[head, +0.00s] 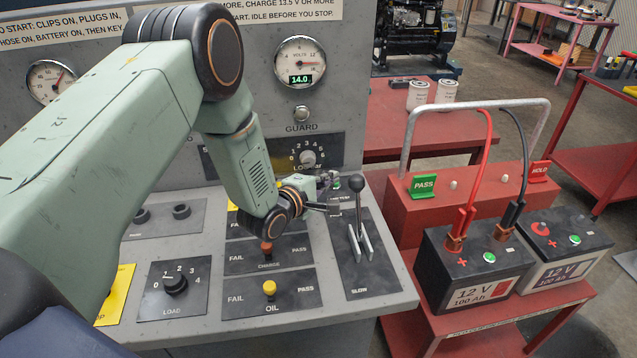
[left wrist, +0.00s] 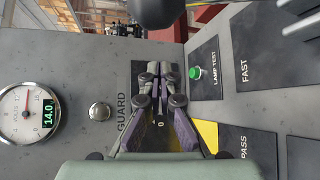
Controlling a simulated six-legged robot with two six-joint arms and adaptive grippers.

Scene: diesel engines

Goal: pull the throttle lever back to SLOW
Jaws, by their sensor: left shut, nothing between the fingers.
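The throttle lever (head: 357,205) is a thin metal rod with a black ball knob, standing between two light grey guides on a dark plate (head: 372,270) marked SLOW at its near end. The FAST mark (left wrist: 244,71) shows in the left wrist view. My left gripper (head: 335,208) is shut and empty, just left of the lever rod and below the knob. I cannot tell whether it touches the rod. Its closed fingers also show in the left wrist view (left wrist: 165,72), with a dark rounded thing, likely the knob, at the top edge. My right gripper is out of view.
The grey console holds a LOAD knob (head: 175,284), a yellow OIL knob (head: 269,288) and a CHARGE knob (head: 266,248). A green lamp-test button (left wrist: 196,73) is near the fingers. A red cart with two batteries (head: 475,265) stands right of the console.

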